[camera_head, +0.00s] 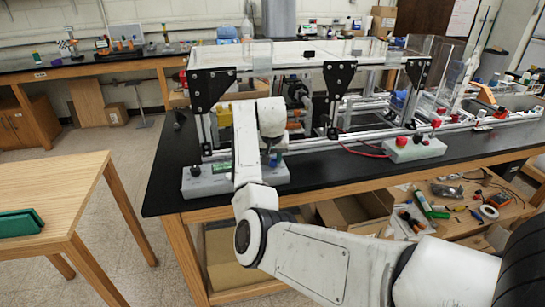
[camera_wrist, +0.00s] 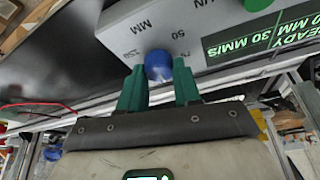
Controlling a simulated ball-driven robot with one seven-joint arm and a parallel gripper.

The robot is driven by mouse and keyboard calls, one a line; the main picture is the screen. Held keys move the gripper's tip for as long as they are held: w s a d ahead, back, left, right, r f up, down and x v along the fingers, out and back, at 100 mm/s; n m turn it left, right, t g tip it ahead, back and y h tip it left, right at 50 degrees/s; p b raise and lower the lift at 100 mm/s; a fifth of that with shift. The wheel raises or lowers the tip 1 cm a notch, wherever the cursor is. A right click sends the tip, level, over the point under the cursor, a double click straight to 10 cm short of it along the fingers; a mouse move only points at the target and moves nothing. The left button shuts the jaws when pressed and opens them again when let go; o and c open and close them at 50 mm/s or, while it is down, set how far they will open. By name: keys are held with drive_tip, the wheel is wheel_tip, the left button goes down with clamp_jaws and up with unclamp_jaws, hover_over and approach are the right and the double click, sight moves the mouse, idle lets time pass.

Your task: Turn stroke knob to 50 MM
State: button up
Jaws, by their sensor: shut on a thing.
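A blue knob (camera_wrist: 158,66) sits on the front of a light grey control box (camera_wrist: 175,25) in the wrist view. My gripper (camera_wrist: 160,88) has green fingers, one on each side of the knob, and is shut on it. A "50" label and an "MM" label are printed near the knob. Its pointer is hidden or too small to read. A dark display (camera_wrist: 262,40) with green text, including "READY" and "30 MM/S", is at the right. In the head view the control box (camera_head: 205,183) stands on the bench's near left part, with my arm in front of it.
A green button (camera_wrist: 257,4) is on the box near the display. An extrusion frame (camera_head: 335,95) with black brackets stands behind the box on the black bench (camera_head: 165,190). A wooden table (camera_head: 75,190) stands at the left.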

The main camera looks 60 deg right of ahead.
drive_tip(key=c, duration=0.4)
drive_tip(key=shift+c, duration=0.2)
